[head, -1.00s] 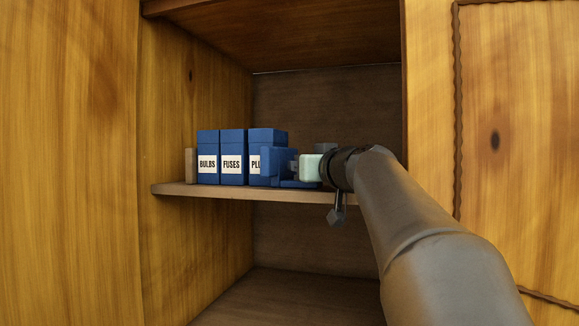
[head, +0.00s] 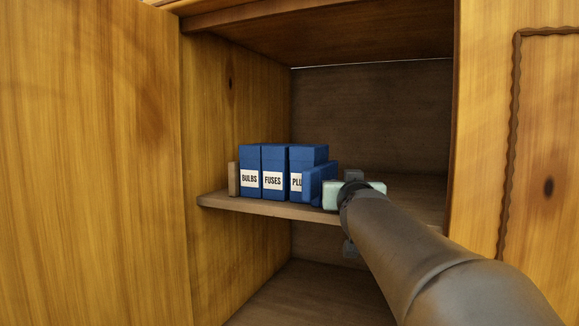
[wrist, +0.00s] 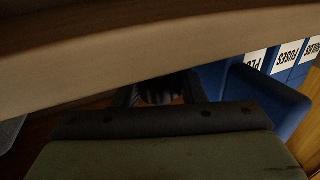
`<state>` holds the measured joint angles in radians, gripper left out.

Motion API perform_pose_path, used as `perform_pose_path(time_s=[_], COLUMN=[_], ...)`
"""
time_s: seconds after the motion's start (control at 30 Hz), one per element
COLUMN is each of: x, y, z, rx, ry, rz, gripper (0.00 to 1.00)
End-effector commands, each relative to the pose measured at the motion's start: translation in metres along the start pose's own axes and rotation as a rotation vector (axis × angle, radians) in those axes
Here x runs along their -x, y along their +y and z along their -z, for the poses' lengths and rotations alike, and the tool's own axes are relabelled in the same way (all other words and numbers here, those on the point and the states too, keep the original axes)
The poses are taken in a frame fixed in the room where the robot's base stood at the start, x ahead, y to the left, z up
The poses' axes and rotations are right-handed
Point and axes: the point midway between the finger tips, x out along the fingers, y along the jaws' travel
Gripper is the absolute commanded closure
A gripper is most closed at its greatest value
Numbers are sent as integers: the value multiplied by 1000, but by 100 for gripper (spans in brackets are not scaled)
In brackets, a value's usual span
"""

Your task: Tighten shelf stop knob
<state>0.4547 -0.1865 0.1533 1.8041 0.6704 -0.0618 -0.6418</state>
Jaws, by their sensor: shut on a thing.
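The blue shelf stop (head: 312,186) stands on the shelf against the right side of the blue boxes, and its blue face shows in the wrist view (wrist: 262,98). My gripper (wrist: 162,92) is at the shelf's front, just right of the stop. Its pale green body (head: 372,187) covers the stop's right part in the head view. In the wrist view its dark fingers are shut on a dark ribbed knob (wrist: 160,86), mostly hidden between them. How tight the knob is cannot be told.
Boxes labelled BULBS (head: 250,160), FUSES (head: 275,160) and one partly covered stand in a row on the wooden shelf (head: 225,201), with a wooden block (head: 233,178) at their left. Cabinet walls enclose the shelf on both sides. The shelf's right part looks clear.

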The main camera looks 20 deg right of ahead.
Motion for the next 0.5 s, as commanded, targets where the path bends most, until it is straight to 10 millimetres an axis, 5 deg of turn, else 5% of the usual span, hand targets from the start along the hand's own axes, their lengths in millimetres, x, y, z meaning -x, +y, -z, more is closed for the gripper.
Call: perform_pose_path(time_s=[0.5], x=[0], y=[0], z=[6], rx=[0], ry=[-4], rz=[-141], gripper=[86])
